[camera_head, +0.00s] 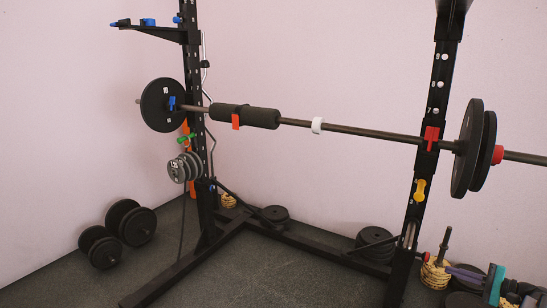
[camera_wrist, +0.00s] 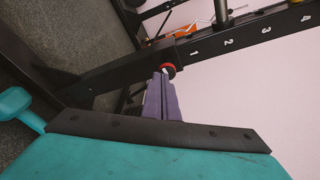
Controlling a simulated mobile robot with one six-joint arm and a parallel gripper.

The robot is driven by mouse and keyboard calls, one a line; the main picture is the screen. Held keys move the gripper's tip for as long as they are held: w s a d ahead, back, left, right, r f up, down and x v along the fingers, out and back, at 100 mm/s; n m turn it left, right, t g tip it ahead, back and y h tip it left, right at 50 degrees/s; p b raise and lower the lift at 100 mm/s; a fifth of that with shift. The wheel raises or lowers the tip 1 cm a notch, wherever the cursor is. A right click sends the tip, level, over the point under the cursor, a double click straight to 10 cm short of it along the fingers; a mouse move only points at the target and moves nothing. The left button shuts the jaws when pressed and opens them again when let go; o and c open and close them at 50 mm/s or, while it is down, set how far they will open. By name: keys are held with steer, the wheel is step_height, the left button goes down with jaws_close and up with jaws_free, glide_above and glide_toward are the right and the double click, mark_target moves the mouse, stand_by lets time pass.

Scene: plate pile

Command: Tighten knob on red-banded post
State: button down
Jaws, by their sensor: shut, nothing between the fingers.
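The black right post (camera_head: 424,180) of the rack carries a red bracket (camera_head: 431,137) high up. In the wrist view, a black post (camera_wrist: 245,38) with white numbers crosses the upper part. A dark round knob-like piece with a red ring (camera_wrist: 170,66) sits at its lower end. My gripper (camera_wrist: 163,77) has purple fingers, shut together and empty, with their tips at or just in front of the red-ringed piece. I cannot tell whether they touch it. In the head view, my gripper (camera_head: 448,267) is low at the right, beside the foot of the right post.
A loaded barbell (camera_head: 370,131) spans the rack above. Plates (camera_head: 375,240) lie by the right post's foot, near coiled rope (camera_head: 436,274). Dumbbells (camera_head: 137,226) lie at the left. A teal object (camera_wrist: 14,104) is at the wrist view's left edge. The front floor is clear.

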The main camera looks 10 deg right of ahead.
mark_target(422, 255)
steer(key=shift+s+d+r, duration=0.1)
steer(key=shift+d+r, duration=0.1)
steer(key=shift+d, duration=0.1)
steer(key=shift+w+a+f, duration=0.1)
steer(key=shift+w+a, duration=0.1)
steer(key=w+a, duration=0.4)
steer(key=a, duration=0.1)
steer(key=shift+w, duration=0.15)
stand_by(0.5)
steer(key=shift+w, duration=0.1)
stand_by(0.9)
steer(key=shift+w+d+r+p, duration=0.15)
steer(key=shift+r+p, duration=0.3)
steer(key=shift+p, duration=0.65)
steer(key=shift+w+d+r+p, duration=0.1)
steer(key=shift+r+p, duration=0.3)
steer(key=shift+p, duration=0.7)
